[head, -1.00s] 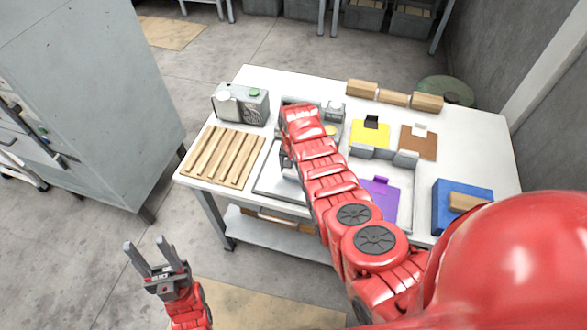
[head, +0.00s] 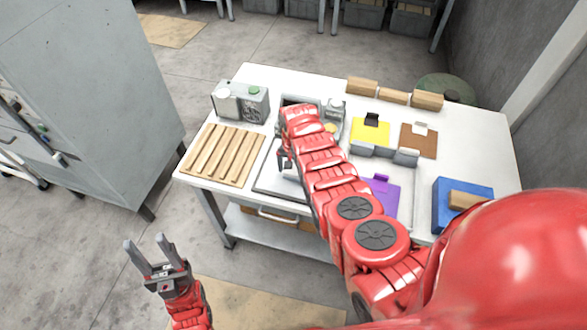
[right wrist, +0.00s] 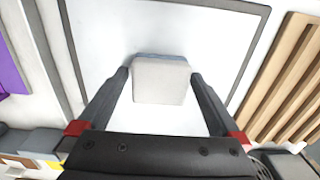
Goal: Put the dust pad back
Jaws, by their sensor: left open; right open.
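In the right wrist view, a pale grey-white block with a blue edge (right wrist: 160,80) lies on a white, dark-rimmed panel. It looks like a pad, but I cannot tell for sure that it is the dust pad. My right gripper (head: 283,160) is open over this panel (head: 268,183), with one finger on each side of the block in the wrist view. I cannot tell whether the fingers touch it. In the head view my right arm mostly hides the block. My left gripper (head: 144,242) is open and empty, off the table's front left.
Yellow (head: 370,133), brown (head: 419,142) and purple (head: 380,190) pads sit to the right of my arm. A blue tray (head: 462,190) holds a wooden block. Wooden slats (head: 222,155) lie left, near a grey box (head: 240,102). Wooden blocks (head: 393,97) line the back.

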